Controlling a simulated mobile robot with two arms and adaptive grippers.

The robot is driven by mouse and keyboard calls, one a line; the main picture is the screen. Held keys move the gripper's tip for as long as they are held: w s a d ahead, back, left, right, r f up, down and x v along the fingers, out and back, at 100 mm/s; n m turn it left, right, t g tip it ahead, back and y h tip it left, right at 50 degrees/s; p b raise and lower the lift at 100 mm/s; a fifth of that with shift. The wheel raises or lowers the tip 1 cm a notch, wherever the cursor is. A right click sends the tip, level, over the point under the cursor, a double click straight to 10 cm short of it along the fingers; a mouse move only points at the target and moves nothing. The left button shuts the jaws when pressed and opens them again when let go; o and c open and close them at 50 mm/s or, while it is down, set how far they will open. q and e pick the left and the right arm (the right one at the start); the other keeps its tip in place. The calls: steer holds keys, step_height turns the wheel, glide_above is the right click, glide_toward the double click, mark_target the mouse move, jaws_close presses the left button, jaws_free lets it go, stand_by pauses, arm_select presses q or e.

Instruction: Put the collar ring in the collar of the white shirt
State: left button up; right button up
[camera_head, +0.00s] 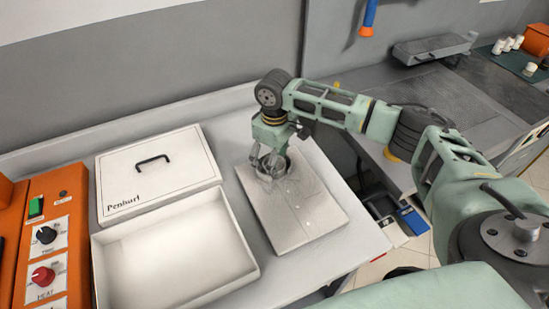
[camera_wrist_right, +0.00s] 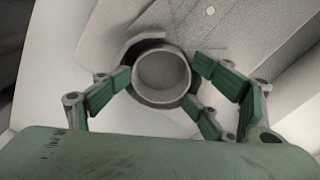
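The folded white shirt (camera_head: 298,205) lies flat on the pale table, with several small buttons down its front. It also shows in the wrist view (camera_wrist_right: 225,35), its collar end below my right gripper. The collar ring (camera_wrist_right: 162,76) is a pale round band with an open middle, seen from above at the collar (camera_wrist_right: 128,47). My right gripper (camera_head: 270,168) points down over the collar. Its green-padded fingers are spread around the ring, their tips at its outer edge. Whether the ring rests fully on the shirt cannot be told. My left gripper is out of view.
An open empty white box (camera_head: 104,272) and its lid (camera_head: 187,165) marked "Penhurl" lie left of the shirt. An orange control panel (camera_head: 66,210) with knobs stands at the far left. A grey worktop (camera_head: 470,100) is at the back right. Bare table lies before the shirt.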

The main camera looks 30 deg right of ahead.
steer(key=shift+s, duration=0.1)
stand_by(0.3)
steer(key=shift+d+r+b, duration=0.1)
steer(key=shift+r+b, duration=0.2)
steer(key=shift+r, duration=0.05)
step_height(320, 180, up, 13)
steer(key=b, duration=0.2)
steer(key=shift+f, duration=0.15)
